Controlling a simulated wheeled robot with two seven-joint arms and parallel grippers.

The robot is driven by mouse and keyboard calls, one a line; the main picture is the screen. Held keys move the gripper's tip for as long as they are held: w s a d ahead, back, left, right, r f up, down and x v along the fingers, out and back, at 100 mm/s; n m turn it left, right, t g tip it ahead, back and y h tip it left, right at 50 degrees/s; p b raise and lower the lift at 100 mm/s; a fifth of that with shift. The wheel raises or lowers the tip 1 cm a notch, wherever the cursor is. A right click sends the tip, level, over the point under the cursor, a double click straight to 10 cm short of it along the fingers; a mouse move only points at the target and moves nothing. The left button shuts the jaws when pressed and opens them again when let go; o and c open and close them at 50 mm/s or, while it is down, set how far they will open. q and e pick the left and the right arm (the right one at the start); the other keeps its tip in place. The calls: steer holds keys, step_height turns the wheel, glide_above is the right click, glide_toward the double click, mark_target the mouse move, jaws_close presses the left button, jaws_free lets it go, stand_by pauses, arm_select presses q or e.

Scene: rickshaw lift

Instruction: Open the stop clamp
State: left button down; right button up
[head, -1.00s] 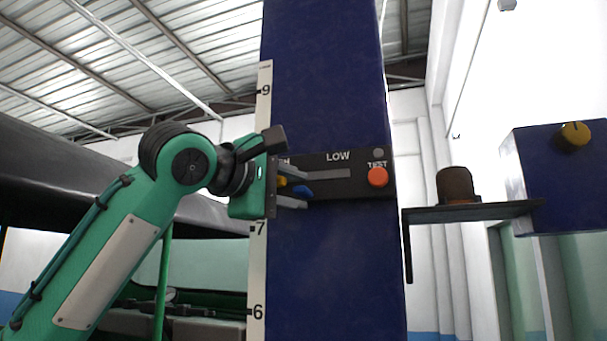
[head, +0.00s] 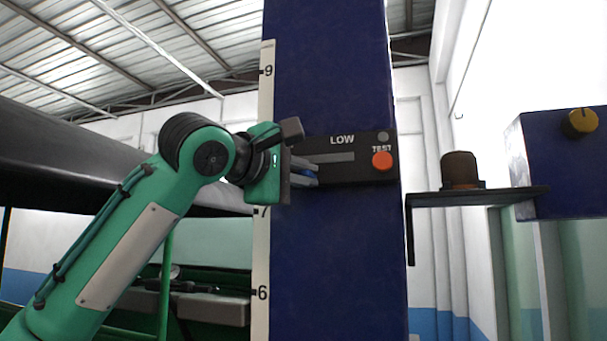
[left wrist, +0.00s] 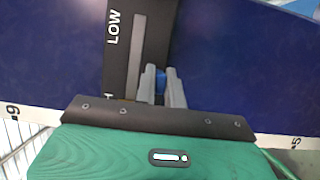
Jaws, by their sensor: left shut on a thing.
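A black panel (head: 350,168) marked LOW is fixed to the blue post (head: 330,250), with a grey slot and an orange TEST button (head: 382,161). My left gripper (head: 316,172) reaches in from the left at the panel's left end. Its two grey fingers are shut on a small blue piece (head: 308,174). In the left wrist view, the blue piece (left wrist: 160,79) sits between the fingers, beside the end of the slot. The gripper body hides the panel's left end. I cannot tell for sure whether the blue piece belongs to the stop clamp. My right gripper is out of view.
A white number scale (head: 262,240) runs up the post's left edge behind my gripper. On the right, a shelf (head: 475,198) carries a brown, rounded object (head: 460,168), and a blue box (head: 560,165) has a yellow knob (head: 580,121). A dark vehicle-like body stands behind on the left.

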arm_select(q)
steer(key=shift+f+b, duration=0.3)
steer(key=shift+b, duration=0.25)
steer(key=m+t+h+b, duration=0.1)
steer(key=b, duration=0.2)
steer(key=f+m+t+h+b, duration=0.1)
steer(key=b, duration=0.2)
steer(key=f+t+h+b, duration=0.1)
steer(key=h+b, duration=0.1)
steer(key=b, duration=0.1)
steer(key=shift+w+d+f+m+t, duration=0.15)
steer(key=shift+w+m+t, duration=0.15)
steer(key=shift+w+m, duration=0.1)
steer(key=m+h, duration=0.1)
steer(key=m+h+b, duration=0.1)
steer(key=m+h, duration=0.1)
steer(key=h, duration=0.1)
steer(key=shift+w+f, duration=0.15)
steer(key=shift+w, duration=0.15)
steer(key=shift+m+h, duration=0.7)
steer(key=c, duration=1.6)
jaws_free()
steer(key=shift+c, duration=0.2)
steer(key=shift+o, duration=0.8)
steer(key=shift+w+d, duration=0.15)
steer(key=shift+b, duration=0.3)
